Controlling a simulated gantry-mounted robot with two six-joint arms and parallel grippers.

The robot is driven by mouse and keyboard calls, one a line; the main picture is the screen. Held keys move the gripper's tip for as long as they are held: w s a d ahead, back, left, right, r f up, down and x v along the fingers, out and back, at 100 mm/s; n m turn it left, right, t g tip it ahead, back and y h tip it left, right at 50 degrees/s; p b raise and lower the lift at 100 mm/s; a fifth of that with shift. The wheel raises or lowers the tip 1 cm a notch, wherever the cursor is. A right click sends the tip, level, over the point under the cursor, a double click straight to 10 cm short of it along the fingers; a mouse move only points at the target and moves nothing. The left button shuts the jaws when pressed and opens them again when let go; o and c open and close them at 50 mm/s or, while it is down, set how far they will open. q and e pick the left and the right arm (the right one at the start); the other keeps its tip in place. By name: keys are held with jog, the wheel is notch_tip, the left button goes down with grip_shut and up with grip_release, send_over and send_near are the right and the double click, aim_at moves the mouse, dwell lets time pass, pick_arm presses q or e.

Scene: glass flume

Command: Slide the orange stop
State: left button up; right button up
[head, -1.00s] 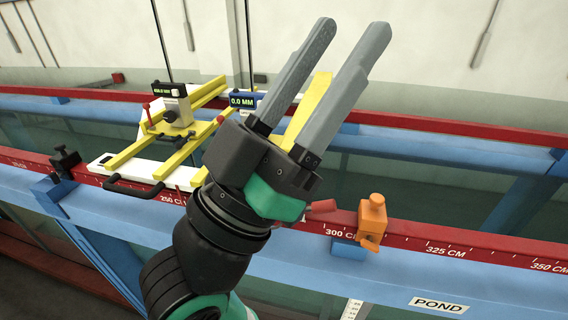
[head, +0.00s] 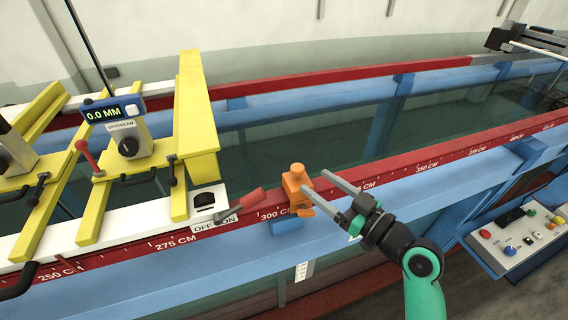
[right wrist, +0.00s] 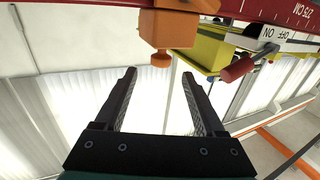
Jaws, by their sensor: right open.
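The orange stop (head: 296,188) sits on the red graduated rail (head: 400,172), just right of the 300 CM mark in the head view. It has a knob on top and a small lever at its lower front. It also shows at the top of the right wrist view (right wrist: 170,30). My right gripper (head: 335,190) is open with nothing between its fingers. Its fingers point left toward the stop, and one fingertip looks close to it. In the right wrist view the open fingers (right wrist: 160,85) appear below the stop. I cannot tell whether they touch it. My left gripper is not in view.
A yellow carriage frame (head: 195,120) with a 0.0 MM display (head: 113,110) stands on the left. A white OFF/ON switch plate (head: 208,205) and a red lever (head: 252,197) lie just left of the stop. A control panel (head: 515,240) is at the right. The rail right of the stop is clear.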

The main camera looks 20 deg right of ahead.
aim_at(293, 165)
jog(key=b+x, duration=0.2)
jog(key=x, duration=0.1)
jog(key=shift+w+a+f+b, duration=0.2)
jog(key=shift+f+b, duration=0.1)
jog(key=shift+f, duration=0.05)
jog(key=x, duration=0.4)
jog(key=p+x, duration=0.1)
jog(key=x, duration=0.1)
jog(key=shift+w+a+r, duration=0.1)
jog(key=shift+r, duration=0.3)
jog(key=shift+w+a, duration=0.15)
jog(key=shift+w, duration=0.25)
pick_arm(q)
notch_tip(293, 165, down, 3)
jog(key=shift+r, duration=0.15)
pick_arm(e)
jog(key=shift+c, duration=0.2)
grip_shut()
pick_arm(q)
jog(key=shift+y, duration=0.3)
